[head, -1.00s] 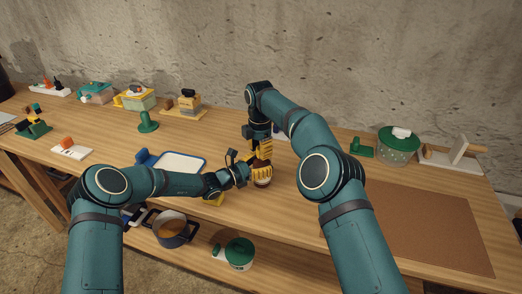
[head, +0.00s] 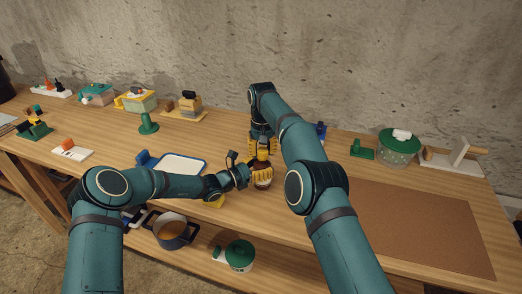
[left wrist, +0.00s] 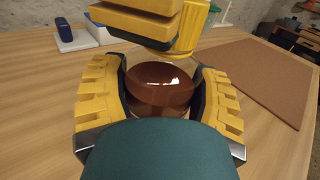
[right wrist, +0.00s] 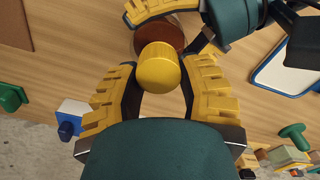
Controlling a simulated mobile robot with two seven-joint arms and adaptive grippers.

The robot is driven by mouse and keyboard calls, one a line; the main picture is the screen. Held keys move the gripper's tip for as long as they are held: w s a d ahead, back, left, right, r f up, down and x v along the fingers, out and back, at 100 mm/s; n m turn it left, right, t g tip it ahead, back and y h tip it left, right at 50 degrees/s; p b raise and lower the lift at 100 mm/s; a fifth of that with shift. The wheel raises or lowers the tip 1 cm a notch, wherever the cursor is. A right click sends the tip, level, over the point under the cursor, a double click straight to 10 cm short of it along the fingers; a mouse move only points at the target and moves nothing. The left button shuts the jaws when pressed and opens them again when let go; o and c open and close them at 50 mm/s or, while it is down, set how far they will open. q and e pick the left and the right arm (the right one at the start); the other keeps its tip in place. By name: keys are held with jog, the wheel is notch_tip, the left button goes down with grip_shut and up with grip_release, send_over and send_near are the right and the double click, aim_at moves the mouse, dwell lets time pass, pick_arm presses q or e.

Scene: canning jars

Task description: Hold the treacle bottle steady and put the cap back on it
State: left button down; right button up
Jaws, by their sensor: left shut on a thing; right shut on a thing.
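The treacle bottle is brown and glossy, and it stands upright on the wooden table (head: 215,150). It shows in the head view (head: 263,184), in the left wrist view (left wrist: 163,88) and partly in the right wrist view (right wrist: 160,35). My left gripper (head: 262,175) is shut around its sides. The yellow cap (right wrist: 158,68) is between the fingers of my right gripper (right wrist: 160,75), which is shut on it and points down over the bottle. In the head view the cap (head: 263,155) is small. Whether cap and bottle touch cannot be told.
A white tray with a blue rim (head: 182,164) lies left of the bottle. A brown mat (head: 420,225) covers the table to the right. A green-lidded pot (head: 399,146) stands at the back right. A pan (head: 172,230) sits on the lower shelf.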

jog(key=shift+m, duration=0.7)
jog(key=o, duration=0.8)
jog(key=shift+c, duration=0.2)
